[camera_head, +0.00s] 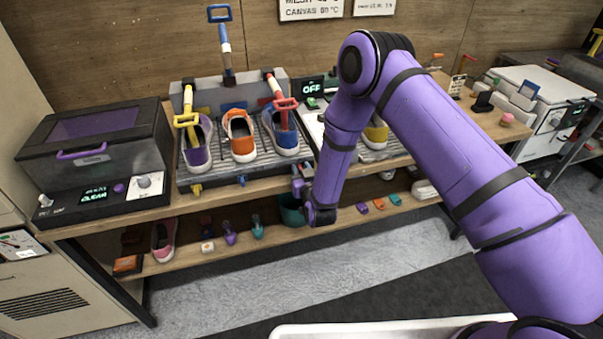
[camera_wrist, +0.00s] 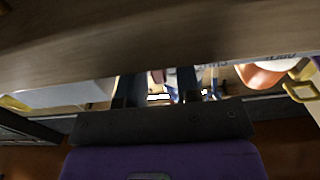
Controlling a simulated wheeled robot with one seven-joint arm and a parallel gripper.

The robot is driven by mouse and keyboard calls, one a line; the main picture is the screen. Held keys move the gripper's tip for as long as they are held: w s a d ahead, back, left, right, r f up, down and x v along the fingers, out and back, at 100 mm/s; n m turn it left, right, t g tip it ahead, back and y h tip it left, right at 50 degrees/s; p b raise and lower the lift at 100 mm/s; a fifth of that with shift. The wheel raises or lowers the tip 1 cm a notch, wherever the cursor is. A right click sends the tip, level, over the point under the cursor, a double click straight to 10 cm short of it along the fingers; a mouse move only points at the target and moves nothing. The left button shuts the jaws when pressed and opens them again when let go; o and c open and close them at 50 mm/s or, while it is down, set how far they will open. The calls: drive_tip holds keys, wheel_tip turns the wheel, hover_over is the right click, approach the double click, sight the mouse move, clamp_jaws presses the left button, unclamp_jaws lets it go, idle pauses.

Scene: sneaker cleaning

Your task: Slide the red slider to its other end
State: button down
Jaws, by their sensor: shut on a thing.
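My gripper (camera_head: 299,184) is at the front edge of the shelf top, below the right end of the shoe rack (camera_head: 225,181). In the wrist view my gripper (camera_wrist: 161,92) has its two dark fingers close around a small dull-red piece, which I take for the red slider (camera_wrist: 157,76). The slider is mostly hidden there, and my gripper covers it in the head view.
A black box machine (camera_head: 98,150) is at left. The lower shelf under my gripper holds a teal cup (camera_head: 291,210), small brushes and a pink shoe (camera_head: 164,238).

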drive_tip(key=c, duration=1.2)
unclamp_jaws()
drive_tip(key=shift+w+d, duration=0.1)
drive_tip(key=shift+d, duration=0.2)
drive_tip(key=shift+o, duration=0.2)
drive_tip(key=v, duration=1.1)
drive_tip(key=shift+w+a, duration=0.1)
